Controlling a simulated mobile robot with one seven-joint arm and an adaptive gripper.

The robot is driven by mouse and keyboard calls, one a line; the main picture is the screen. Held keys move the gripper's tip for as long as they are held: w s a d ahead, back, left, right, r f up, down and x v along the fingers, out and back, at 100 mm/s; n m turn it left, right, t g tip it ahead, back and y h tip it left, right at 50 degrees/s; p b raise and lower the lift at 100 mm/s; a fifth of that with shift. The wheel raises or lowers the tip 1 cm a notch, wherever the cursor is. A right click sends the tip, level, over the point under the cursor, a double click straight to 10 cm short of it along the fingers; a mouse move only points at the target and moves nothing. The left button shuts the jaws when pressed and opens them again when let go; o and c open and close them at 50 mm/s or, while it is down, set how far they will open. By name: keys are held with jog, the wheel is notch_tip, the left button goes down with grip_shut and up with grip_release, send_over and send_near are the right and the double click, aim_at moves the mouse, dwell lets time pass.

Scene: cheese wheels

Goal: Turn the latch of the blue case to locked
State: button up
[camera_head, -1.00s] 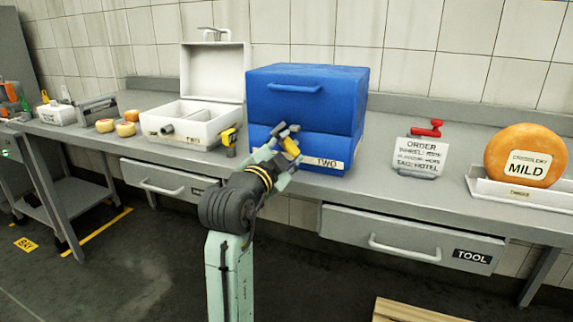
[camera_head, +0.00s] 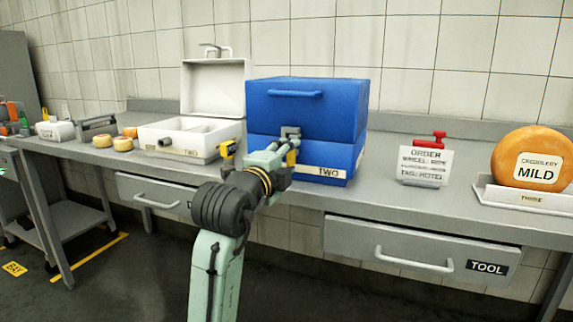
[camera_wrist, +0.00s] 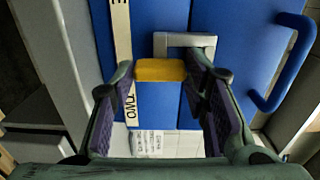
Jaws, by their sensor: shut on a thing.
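The blue case (camera_head: 265,110) stands on the counter with its lid down and a handle on the lid front. Its latch has a grey plate (camera_head: 290,132) at the lid seam and a yellow tab (camera_head: 291,156). In the wrist view the yellow tab (camera_wrist: 160,70) lies between my fingers, in front of the grey plate (camera_wrist: 205,41). The tab's long side runs up and down the case front. My gripper (camera_head: 287,153) is at the case front, shut on the tab; the wrist view shows a finger at each end (camera_wrist: 162,76). The tab's pivot is hidden.
An order sign (camera_head: 424,164) and a big cheese wheel (camera_head: 530,158) labelled MILD stand right. A drawer (camera_head: 350,240) lies below the counter. Counter between case and sign is clear.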

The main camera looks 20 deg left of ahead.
dwell(0.5)
jog(key=o, duration=1.1)
jog(key=shift+o, duration=0.2)
jog(key=s, duration=1.2)
jog(key=shift+a, duration=0.2)
